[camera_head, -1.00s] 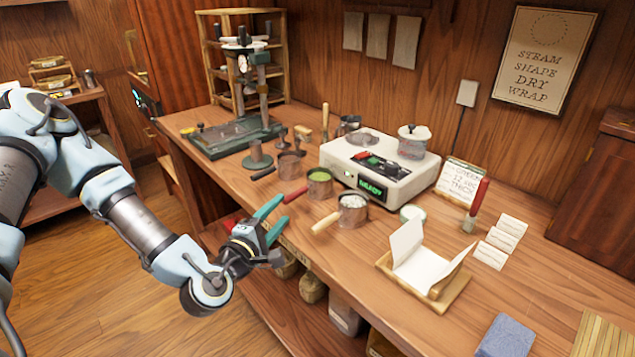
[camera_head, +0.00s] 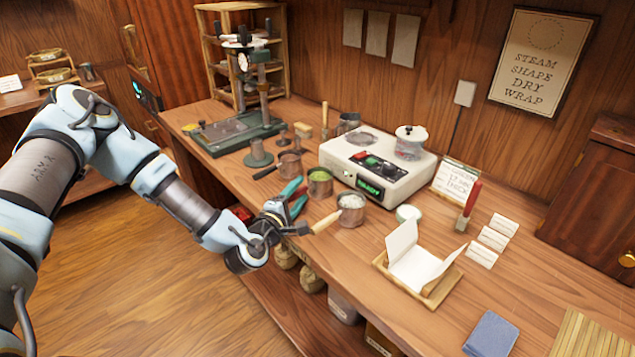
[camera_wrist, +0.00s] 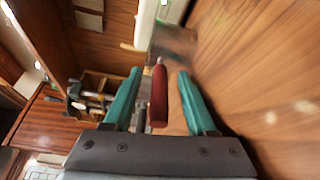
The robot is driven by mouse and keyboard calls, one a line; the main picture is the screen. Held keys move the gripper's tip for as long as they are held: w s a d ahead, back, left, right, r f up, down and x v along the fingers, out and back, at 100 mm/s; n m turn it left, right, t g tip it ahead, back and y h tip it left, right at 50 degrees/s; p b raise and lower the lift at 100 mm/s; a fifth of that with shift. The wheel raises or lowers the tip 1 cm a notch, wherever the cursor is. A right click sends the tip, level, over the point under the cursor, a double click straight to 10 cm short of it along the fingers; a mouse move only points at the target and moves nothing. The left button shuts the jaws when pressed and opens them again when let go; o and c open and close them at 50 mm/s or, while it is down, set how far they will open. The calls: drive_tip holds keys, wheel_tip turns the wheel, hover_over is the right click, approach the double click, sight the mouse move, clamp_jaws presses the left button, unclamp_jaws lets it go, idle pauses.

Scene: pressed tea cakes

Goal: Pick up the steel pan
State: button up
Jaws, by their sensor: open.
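Several small metal pans stand on the workbench, and I cannot tell for certain which the task calls the steel pan. A pan with white contents (camera_head: 351,211) has a pale wooden handle. A coppery-looking pan (camera_head: 289,164) has a dark handle. My gripper (camera_head: 296,197) is open at the bench's front edge. In the wrist view, the red handle (camera_wrist: 159,97) lies between the teal fingers with gaps on both sides; the blurred pan body (camera_wrist: 175,42) is beyond.
A white scale (camera_head: 378,165) stands behind the pans. A press (camera_head: 240,130) is at the back left. A paper-lined wooden tray (camera_head: 440,290) and a red-handled brush (camera_head: 468,206) are to the right. The neighbouring pans stand close to my gripper.

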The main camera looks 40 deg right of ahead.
drive_tip(key=shift+c, duration=0.4)
clamp_jaws()
idle(0.9)
